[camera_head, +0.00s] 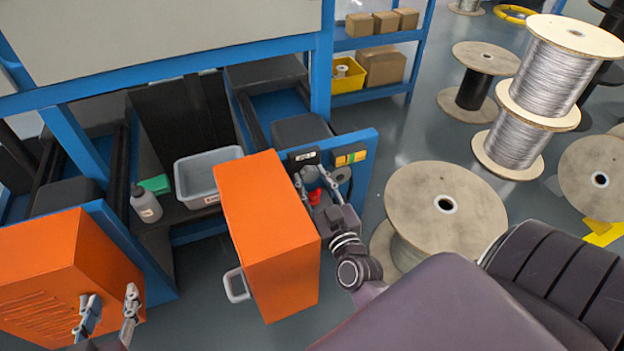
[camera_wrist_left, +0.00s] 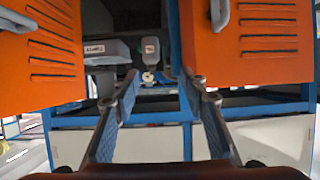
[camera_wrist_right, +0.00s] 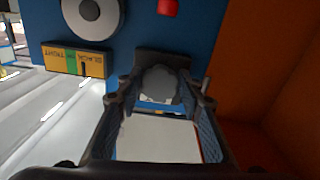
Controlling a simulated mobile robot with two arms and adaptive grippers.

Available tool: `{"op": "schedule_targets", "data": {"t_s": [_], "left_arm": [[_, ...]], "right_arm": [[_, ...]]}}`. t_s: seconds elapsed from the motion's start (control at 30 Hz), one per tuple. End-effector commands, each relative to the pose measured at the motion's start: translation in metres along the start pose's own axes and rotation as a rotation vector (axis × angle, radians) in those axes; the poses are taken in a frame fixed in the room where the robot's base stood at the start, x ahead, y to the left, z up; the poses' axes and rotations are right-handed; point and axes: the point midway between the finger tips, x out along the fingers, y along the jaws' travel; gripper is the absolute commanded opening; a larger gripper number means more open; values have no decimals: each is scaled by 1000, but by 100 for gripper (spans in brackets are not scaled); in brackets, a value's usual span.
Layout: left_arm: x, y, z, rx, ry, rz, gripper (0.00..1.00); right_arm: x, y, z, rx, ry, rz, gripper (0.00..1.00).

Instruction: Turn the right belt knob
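The right wrist view shows a dark scalloped knob (camera_wrist_right: 160,86) on a blue panel, near a green and yellow label (camera_wrist_right: 78,61) that reads SLACK and TIGHT. My right gripper (camera_wrist_right: 164,92) is open, with the knob between its fingertips and a visible gap on each side. In the head view, my right gripper (camera_head: 316,180) is at the blue panel beside the orange door; its fingers and arm hide the knob there. My left gripper (camera_head: 110,305) is open and empty in front of another orange door at the lower left. It also shows open in the left wrist view (camera_wrist_left: 160,98).
An orange door (camera_head: 268,230) stands close left of my right arm. A red part (camera_head: 315,196) and a grey dial (camera_head: 343,174) are on the panel. A grey bin (camera_head: 205,178) and a bottle (camera_head: 146,205) sit inside the machine. Wooden spools (camera_head: 446,204) stand at right.

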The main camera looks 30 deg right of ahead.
Motion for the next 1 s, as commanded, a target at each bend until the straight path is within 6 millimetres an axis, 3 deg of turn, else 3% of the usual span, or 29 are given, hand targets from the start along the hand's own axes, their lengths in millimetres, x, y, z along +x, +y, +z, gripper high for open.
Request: {"op": "schedule_targets", "data": {"t_s": [0.03,0.23,0.47,0.77,1.0], "left_arm": [[0,0,0,0,-1,0,40],[0,0,0,0,-2,0,40],[-1,0,4,-1,-24,-1,40],[-23,-9,64,-3,-294,-19,40],[-70,-16,129,-10,-616,-36,40]], "right_arm": [[0,0,0,0,0,0,27],[0,0,0,0,0,0,6],[0,0,-1,17,0,-1,5],[0,-1,-3,153,-1,-2,5],[0,-2,-3,343,-1,-2,5]]}}
